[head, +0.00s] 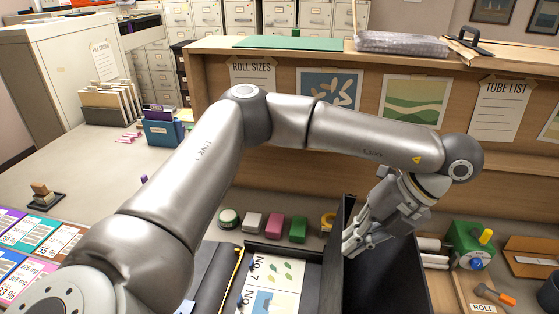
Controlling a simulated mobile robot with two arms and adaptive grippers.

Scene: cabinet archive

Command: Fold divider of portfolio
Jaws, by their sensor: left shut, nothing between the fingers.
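The black portfolio (312,252) lies open at the bottom middle, cut off by the lower edge. Its left part holds cards or prints marked "No. 7". A dark upright panel, which looks like the divider (336,262), stands to the right of these prints. My left gripper (352,243) points down and left, just right of the panel's upper part. It is shut with nothing in it. I cannot tell whether its fingertips touch the panel. My left arm hides part of the desk and the portfolio's left side. My right gripper is not in view.
A green device (470,243) and an orange-handled tool (495,294) are at the right. A wooden partition (290,165) closes the back.

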